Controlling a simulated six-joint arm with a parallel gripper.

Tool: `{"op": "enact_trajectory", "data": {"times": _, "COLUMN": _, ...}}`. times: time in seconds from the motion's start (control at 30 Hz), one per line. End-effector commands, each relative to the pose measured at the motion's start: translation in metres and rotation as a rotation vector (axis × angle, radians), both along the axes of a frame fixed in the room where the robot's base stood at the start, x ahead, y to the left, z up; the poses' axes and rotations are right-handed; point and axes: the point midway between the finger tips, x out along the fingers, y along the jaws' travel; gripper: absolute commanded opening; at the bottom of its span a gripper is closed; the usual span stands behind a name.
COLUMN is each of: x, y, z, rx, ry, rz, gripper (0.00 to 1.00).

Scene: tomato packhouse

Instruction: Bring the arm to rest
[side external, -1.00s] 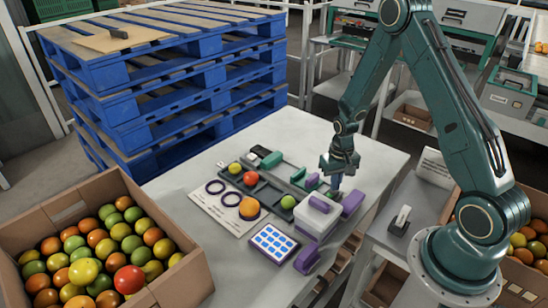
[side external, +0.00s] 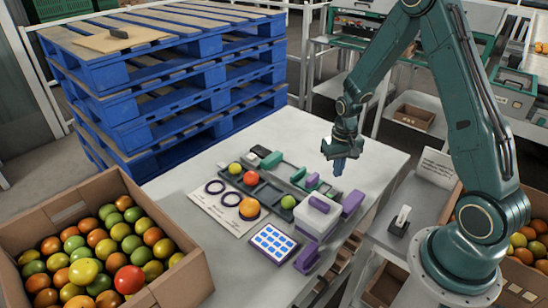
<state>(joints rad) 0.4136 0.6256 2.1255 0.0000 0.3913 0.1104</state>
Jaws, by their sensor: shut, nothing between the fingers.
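My gripper (side external: 338,168) is shut and empty. It points down and hangs above the back right part of the grey table (side external: 190,258), behind the white box with a purple handle (side external: 319,216). It touches none of the objects there.
A dark tray holds a yellow tomato (side external: 235,169), a red tomato (side external: 250,177) and a green tomato (side external: 288,202). An orange tomato (side external: 249,207) sits on a sheet with rings (side external: 215,187). Blue pallets (side external: 190,85) stand behind; a tomato carton (side external: 190,282) stands left.

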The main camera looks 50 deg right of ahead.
Motion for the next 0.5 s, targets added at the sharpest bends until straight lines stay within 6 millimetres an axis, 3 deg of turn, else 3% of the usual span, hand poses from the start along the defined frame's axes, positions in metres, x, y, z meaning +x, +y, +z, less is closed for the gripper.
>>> {"op": "enact_trajectory", "data": {"times": 0.5, "x": 0.0002, "y": 0.0001, "z": 0.0069, "rx": -0.001, "ry": -0.002, "rz": 0.001, "gripper": 0.0}}
